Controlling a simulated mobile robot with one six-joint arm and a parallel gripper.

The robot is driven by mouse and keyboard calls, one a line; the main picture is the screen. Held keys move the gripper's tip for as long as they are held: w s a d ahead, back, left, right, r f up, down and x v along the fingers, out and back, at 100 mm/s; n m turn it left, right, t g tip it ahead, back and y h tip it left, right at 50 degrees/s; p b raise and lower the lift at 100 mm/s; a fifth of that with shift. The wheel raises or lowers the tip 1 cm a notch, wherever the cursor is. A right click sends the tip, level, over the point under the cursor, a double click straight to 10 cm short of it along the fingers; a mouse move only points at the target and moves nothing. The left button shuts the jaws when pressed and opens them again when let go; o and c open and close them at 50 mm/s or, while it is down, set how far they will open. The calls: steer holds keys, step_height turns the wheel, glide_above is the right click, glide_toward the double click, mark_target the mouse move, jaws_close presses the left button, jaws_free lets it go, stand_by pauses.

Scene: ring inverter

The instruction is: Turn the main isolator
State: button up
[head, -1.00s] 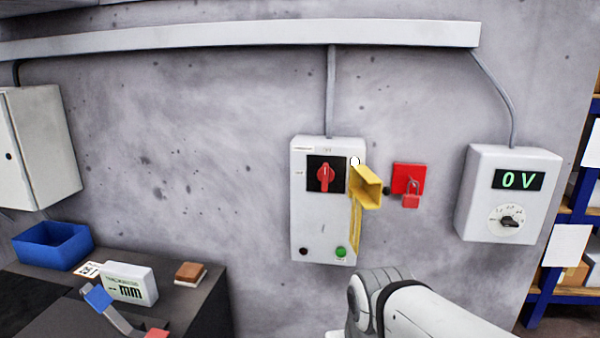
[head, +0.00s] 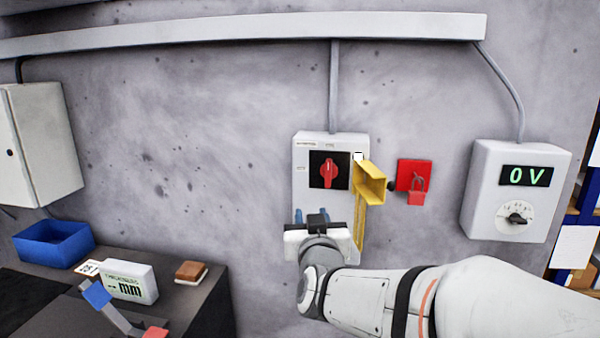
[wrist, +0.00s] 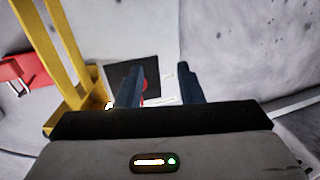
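The main isolator is a red rotary knob (head: 328,173) on a black square plate (head: 315,160), on the front of a pale grey wall box (head: 302,185). The knob's handle stands about vertical. My gripper (head: 311,214) is in front of the box's lower half, below the knob, and is not touching it. In the wrist view my gripper (wrist: 160,70) has its two dark blue fingers apart with nothing between them. The black plate (wrist: 122,78) and part of the red knob (wrist: 145,88) show beyond the fingers; the left finger hides some of them.
A yellow open frame (head: 369,184) sticks out at the box's right side, close to the knob. Right of it are a red plate and padlock (head: 416,198), then a box reading 0 V (head: 482,190). A bench with a blue bin (head: 50,245) stands at lower left.

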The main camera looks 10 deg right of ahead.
mark_target(328, 166)
steer(key=w+d+r+m+t+h, duration=0.1)
steer(key=w+r+h, duration=0.1)
steer(key=w+d+r+m+t+h+p, duration=0.1)
steer(key=w+d+r+h, duration=0.1)
steer(key=r, duration=0.1)
steer(key=w+d+r+m+t+h, duration=0.1)
steer(key=w+r, duration=0.1)
steer(key=r, duration=0.1)
steer(key=shift+d+r+h+p, duration=0.1)
steer(key=shift+d+h+p, duration=0.1)
steer(key=shift+h+p, duration=0.15)
steer(key=shift+c, duration=0.4)
jaws_close()
